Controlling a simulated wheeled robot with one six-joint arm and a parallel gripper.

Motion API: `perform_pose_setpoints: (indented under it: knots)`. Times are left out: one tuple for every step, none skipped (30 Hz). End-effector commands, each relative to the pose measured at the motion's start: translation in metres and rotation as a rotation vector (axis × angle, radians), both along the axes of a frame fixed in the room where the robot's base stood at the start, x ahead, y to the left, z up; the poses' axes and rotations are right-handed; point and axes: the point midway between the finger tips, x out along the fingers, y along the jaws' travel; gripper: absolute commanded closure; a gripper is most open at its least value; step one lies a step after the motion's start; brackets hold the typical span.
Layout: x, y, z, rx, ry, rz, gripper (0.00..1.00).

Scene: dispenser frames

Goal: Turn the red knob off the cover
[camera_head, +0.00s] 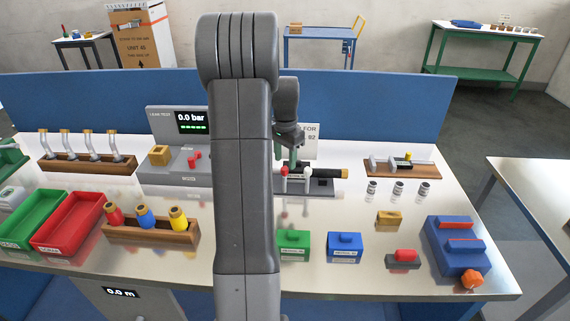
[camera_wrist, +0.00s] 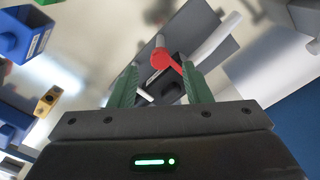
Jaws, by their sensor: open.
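A small red knob (camera_head: 283,171) stands on a grey fixture (camera_head: 322,187) behind my arm in the head view. The fixture also carries white posts and a black cylinder (camera_head: 325,174) with a gold end. My gripper (camera_head: 291,163) hangs over the left part of this fixture, pointing down. In the wrist view a red part (camera_wrist: 165,60), seemingly this knob, shows between and beyond the green fingertips of my gripper (camera_wrist: 159,72). The fingers are apart with nothing held. Whether they touch the red part is unclear. I cannot make out which part is the cover.
A leak-test station (camera_head: 177,178) with another red part stands left of my arm. A wooden block (camera_head: 400,168) is to the right. Green (camera_head: 294,243) and blue (camera_head: 344,245) boxes stand in front. A blue box (camera_head: 447,262) with an orange knob is at the front right.

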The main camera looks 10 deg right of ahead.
Motion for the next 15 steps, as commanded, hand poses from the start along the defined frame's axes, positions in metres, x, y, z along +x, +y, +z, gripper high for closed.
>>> perform_pose_setpoints:
  knots:
    - [-0.001,0.000,-0.008,0.001,0.003,0.000,0.56]
    - [0.000,0.000,-0.012,0.001,0.003,0.000,0.56]
    - [0.000,0.000,-0.017,0.000,0.001,0.000,0.56]
    - [0.000,0.000,-0.021,0.001,0.003,0.000,0.56]
    - [0.000,0.000,-0.024,0.001,0.003,0.000,0.56]
    - [0.000,0.000,-0.027,0.000,0.000,0.000,0.56]
    - [0.000,0.000,-0.028,0.000,0.000,0.000,0.56]
    - [0.000,0.000,-0.030,0.000,0.000,0.000,0.56]
    - [0.000,0.000,-0.031,0.000,0.000,0.000,0.56]
    - [0.000,0.000,-0.032,0.000,0.000,0.000,0.56]
    - [0.000,0.000,-0.033,0.000,-0.001,0.000,0.56]
    - [0.000,0.000,-0.033,0.000,-0.001,0.000,0.56]
    - [0.000,0.000,-0.034,0.000,-0.001,0.000,0.56]
    - [0.000,0.000,-0.034,0.000,-0.001,0.000,0.56]
    - [0.000,0.000,-0.034,0.000,-0.001,0.000,0.56]
